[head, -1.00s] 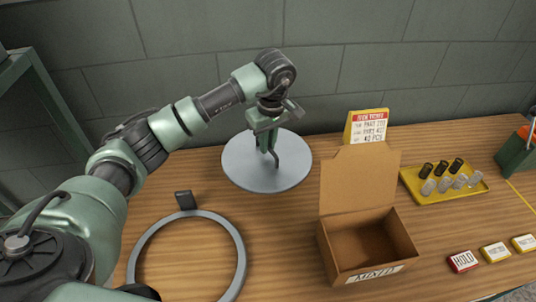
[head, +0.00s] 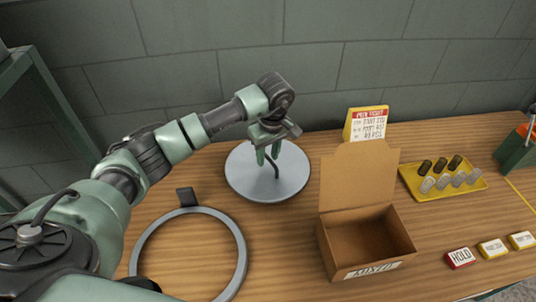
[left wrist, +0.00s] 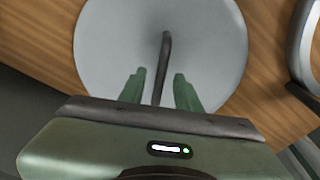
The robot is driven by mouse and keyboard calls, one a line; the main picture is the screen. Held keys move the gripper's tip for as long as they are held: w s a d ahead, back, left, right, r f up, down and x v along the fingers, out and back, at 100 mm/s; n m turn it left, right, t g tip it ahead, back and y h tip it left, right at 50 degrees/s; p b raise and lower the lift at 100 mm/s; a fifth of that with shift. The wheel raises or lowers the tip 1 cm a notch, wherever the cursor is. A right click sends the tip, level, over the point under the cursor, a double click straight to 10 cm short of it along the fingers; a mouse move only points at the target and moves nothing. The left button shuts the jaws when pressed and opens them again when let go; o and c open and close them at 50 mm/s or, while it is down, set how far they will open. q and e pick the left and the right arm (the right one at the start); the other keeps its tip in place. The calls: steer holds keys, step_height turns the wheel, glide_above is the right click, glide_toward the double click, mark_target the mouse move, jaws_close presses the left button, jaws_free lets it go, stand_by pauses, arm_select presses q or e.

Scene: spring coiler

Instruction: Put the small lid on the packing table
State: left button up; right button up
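The small lid (head: 240,178) is a grey round disc with a thin dark bent handle (left wrist: 165,55). It appears to lie flat on the wooden table (head: 300,215), behind the ring and left of the box. My left gripper (head: 267,160) is above the lid and points down. In the left wrist view, its two green fingers (left wrist: 160,88) stand apart on either side of the handle, with a gap on both sides. The fingers are open. My right gripper is not in view.
A large grey ring (head: 238,240) with a dark tab lies at front left. An open cardboard box (head: 340,255) stands right of centre. Behind it are a yellow-framed sign (head: 367,124) and a yellow tray (head: 440,195) with several small cylinders. Label blocks, including HOLD (head: 460,257), sit front right.

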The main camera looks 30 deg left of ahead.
mark_target(271, 160)
arm_select(q)
steer(key=shift+r, duration=0.6)
step_height(271, 160, up, 11)
steer(key=d+b, duration=0.1)
steer(key=b, duration=0.2)
steer(key=shift+s, duration=0.4)
steer(key=shift+d, duration=0.1)
